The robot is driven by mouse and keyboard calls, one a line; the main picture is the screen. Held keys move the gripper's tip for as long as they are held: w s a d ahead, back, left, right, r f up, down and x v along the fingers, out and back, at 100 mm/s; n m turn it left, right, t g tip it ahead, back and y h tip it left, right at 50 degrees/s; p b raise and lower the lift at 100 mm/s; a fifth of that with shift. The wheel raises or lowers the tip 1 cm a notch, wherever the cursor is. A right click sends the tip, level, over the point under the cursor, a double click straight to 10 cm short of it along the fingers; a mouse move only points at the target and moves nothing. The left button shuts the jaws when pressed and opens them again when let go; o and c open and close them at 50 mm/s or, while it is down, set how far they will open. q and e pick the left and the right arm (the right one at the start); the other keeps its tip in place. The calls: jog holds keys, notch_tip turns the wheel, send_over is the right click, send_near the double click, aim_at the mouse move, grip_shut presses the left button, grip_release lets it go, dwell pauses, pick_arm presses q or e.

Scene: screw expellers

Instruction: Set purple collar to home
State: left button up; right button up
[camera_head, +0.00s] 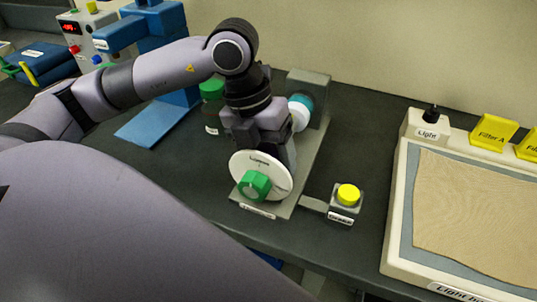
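My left gripper (262,140) points down over the screw expeller, just behind its white front disc (262,176). Its fingers are mostly hidden among the machine's parts, so I cannot tell whether they are open or shut, or touching anything. A green knob (254,186) sits at the front of the disc. A teal and white round part (300,109) shows behind and right of the gripper. The expeller stands on a long grey base (309,160). I cannot make out a purple collar; the gripper covers the machine's middle. My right gripper is out of view.
A yellow button (348,194) on a small grey box is right of the expeller. A light box (399,215) stands further right, with yellow filter blocks (494,132) behind. A blue stand (155,120) and a green-lidded jar (212,91) are left. Dark bench lies between.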

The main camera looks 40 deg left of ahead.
pick_arm(q)
jog(key=c, duration=0.8)
jog(key=shift+w+a, duration=0.25)
jog(key=shift+w, duration=0.9)
jog(key=shift+w+a, duration=0.3)
jog(key=shift+w, duration=0.9)
jog(key=shift+w+a, duration=0.25)
jog(key=shift+w, duration=0.9)
jog(key=shift+c, duration=0.2)
jog(key=o, duration=1.4)
jog(key=shift+o, duration=0.2)
jog(key=shift+r, duration=0.15)
jog(key=v, duration=0.7)
